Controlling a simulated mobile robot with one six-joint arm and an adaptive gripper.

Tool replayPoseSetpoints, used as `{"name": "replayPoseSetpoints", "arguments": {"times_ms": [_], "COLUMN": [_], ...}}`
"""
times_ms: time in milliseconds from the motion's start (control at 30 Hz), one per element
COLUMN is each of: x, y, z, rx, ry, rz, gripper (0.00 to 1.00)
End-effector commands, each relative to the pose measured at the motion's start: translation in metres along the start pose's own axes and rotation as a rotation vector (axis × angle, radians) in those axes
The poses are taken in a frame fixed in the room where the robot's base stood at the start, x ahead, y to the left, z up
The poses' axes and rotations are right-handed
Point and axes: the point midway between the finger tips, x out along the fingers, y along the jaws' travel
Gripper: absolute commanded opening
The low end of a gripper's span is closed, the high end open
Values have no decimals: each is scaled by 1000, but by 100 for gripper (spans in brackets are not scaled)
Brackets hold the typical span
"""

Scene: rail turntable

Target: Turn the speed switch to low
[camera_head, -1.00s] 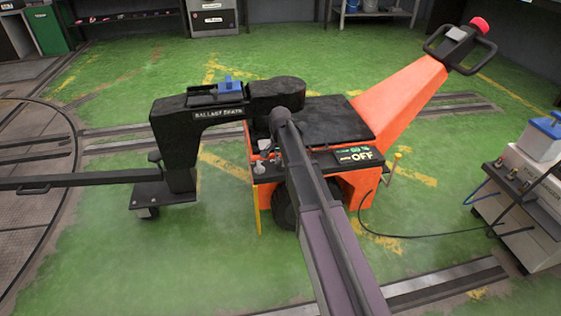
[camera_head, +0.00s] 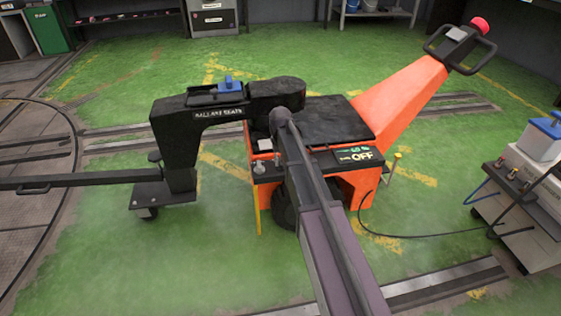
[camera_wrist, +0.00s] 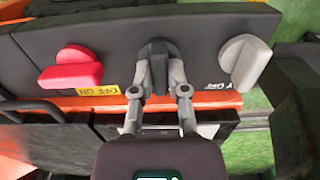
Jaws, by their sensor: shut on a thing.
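The control panel (camera_wrist: 110,35) in the wrist view carries a black knob (camera_wrist: 155,48) in the middle, a red switch (camera_wrist: 72,68) at the left and a pale grey knob (camera_wrist: 243,60) at the right. My gripper (camera_wrist: 158,82) is shut on the black knob, with one finger on each side. The label by the black knob is hidden behind my fingers, so I cannot read which setting it points to. In the head view my arm covers the gripper and much of the panel. The display (camera_head: 355,155) on the orange machine (camera_head: 400,100) shows OFF.
A black ballast beam (camera_head: 190,112) reaches left from the machine. A black cable (camera_head: 395,236) runs from the machine to a white cart (camera_head: 535,165) at the right. Green floor (camera_head: 70,240) is open at the front left.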

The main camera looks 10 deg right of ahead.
Motion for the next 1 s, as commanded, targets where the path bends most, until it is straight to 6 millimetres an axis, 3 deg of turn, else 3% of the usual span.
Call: {"name": "replayPoseSetpoints", "arguments": {"times_ms": [500, 533, 600, 633, 1000], "x": [0, 0, 0, 0, 0], "y": [0, 0, 0, 0, 0], "z": [2, 2, 2, 1, 0], "rx": [-26, -26, -26, -26, -24], "ry": [-3, -3, -3, -3, -1], "rz": [0, 0, 0, 0, 0], "gripper": [0, 29, 50, 54, 54]}}
